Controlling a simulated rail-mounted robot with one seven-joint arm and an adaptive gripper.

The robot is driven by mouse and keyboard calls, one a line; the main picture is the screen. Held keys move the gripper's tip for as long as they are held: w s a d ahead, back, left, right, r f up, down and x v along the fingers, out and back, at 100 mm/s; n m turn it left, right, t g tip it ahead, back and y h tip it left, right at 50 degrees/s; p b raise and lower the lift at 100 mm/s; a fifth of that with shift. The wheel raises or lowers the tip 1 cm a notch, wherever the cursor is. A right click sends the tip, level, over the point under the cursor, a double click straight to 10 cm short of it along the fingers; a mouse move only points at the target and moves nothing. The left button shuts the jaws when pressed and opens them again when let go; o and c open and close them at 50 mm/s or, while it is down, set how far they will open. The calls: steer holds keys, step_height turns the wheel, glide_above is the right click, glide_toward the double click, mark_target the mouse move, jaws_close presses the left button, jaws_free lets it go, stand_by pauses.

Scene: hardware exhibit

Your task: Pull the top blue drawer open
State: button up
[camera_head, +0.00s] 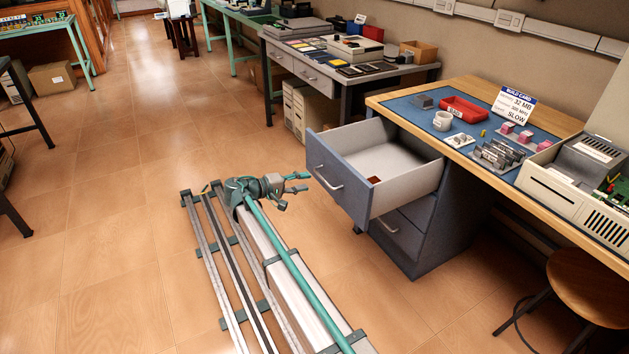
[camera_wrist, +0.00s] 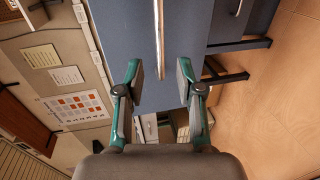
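The top blue drawer (camera_head: 338,176) stands pulled far out of the desk's drawer unit, its pale inside showing. A small dark red item (camera_head: 374,180) lies in it. Its metal handle (camera_head: 327,180) is on the blue front. My gripper (camera_head: 302,182) is in front of the handle, with a small gap seen in the head view. The handle (camera_wrist: 158,30) appears as a long bar running between the fingers in the picture, against the blue drawer front (camera_wrist: 120,30).
A lower blue drawer (camera_head: 398,232) is below, slightly out. A stool (camera_head: 590,285) stands right.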

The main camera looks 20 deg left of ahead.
steer(key=shift+v, duration=1.8)
steer(key=shift+a+f, duration=0.1)
steer(key=s+d+f+g+y, duration=0.2)
steer(key=s+d+f+g, duration=0.15)
steer(key=d+f, duration=0.65)
steer(key=s+d+f+g+y, duration=0.1)
steer(key=s+d+f+g, duration=0.35)
steer(key=f, duration=0.75)
steer(key=s+d+f+m+g, duration=0.1)
steer(key=s+d+f+g, duration=0.1)
steer(key=s+d+f, duration=0.45)
steer(key=s+d+f+m+g+y, duration=0.1)
steer(key=s+d+f, duration=0.2)
steer(key=d, duration=0.7)
steer(key=s+d+f+m+g, duration=0.1)
steer(key=s+d+f+g, duration=0.1)
steer(key=s+d+f, duration=0.45)
steer(key=s+d+f+m+g+y, duration=0.2)
steer(key=s+d+m+g+y, duration=0.15)
steer(key=s+d, duration=0.8)
steer(key=s+d+f+m+g+y, duration=0.2)
steer(key=s+d+m+g, duration=0.2)
steer(key=s+d, duration=0.8)
step_height(320, 180, up, 15)
steer(key=s+a+t+p, duration=0.1)
steer(key=a+p, duration=0.1)
steer(key=p, duration=1.4)
steer(key=shift+a+p, duration=0.25)
steer(key=shift+p, duration=0.05)
